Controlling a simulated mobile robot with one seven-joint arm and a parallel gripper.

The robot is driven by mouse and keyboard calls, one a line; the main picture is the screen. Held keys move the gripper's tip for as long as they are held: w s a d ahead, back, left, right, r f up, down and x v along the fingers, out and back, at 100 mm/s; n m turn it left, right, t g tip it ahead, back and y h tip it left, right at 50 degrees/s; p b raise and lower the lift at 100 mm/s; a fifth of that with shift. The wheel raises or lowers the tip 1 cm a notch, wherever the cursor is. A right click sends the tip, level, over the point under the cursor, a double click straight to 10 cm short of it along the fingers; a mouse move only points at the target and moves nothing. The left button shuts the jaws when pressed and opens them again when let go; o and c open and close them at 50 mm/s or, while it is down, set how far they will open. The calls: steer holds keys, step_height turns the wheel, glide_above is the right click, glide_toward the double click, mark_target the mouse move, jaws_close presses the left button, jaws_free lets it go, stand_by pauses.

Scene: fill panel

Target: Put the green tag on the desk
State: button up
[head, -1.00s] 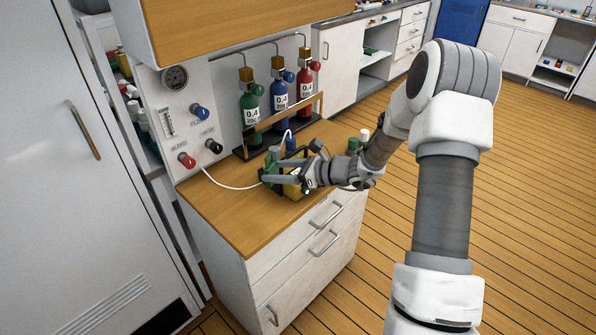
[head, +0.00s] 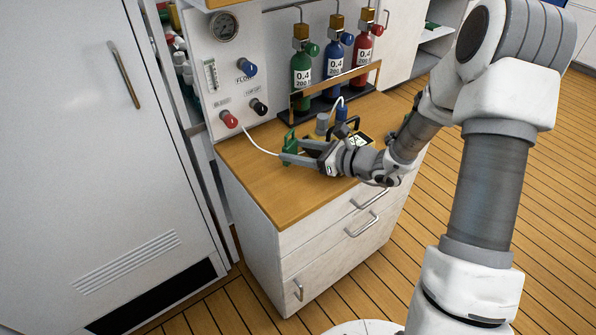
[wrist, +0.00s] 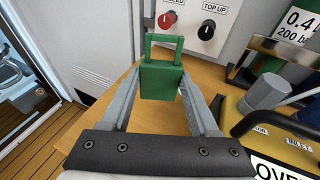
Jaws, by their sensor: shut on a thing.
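The green tag (wrist: 162,80), a flat block with a loop handle on top, is upright between my fingertips in the wrist view. It also shows in the head view (head: 290,148) at the left part of the desk. My gripper (head: 287,157) is shut on it. The desk (head: 262,190) is a wooden top on white drawers, and its surface shows below and behind the tag in the wrist view (wrist: 122,80). I cannot tell whether the tag touches the desk.
A yellow device (wrist: 236,112) with a grey knob sits right of my gripper. A white hose (head: 258,146) runs behind the tag from the panel with red (head: 229,119) and black knobs. Green, blue and red cylinders (head: 335,72) stand at the back. The desk's front left is clear.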

steer(key=shift+s+a+f, duration=0.15)
steer(key=shift+s+f, duration=0.4)
steer(key=shift+s, duration=0.3)
steer(key=shift+f, duration=0.2)
steer(key=shift+f+b, duration=0.6)
steer(key=shift+f, duration=1.2)
steer(key=shift+f, duration=0.1)
steer(key=shift+f, duration=0.15)
steer(key=o, duration=1.3)
steer(key=shift+o, duration=0.2)
steer(key=shift+r, duration=0.2)
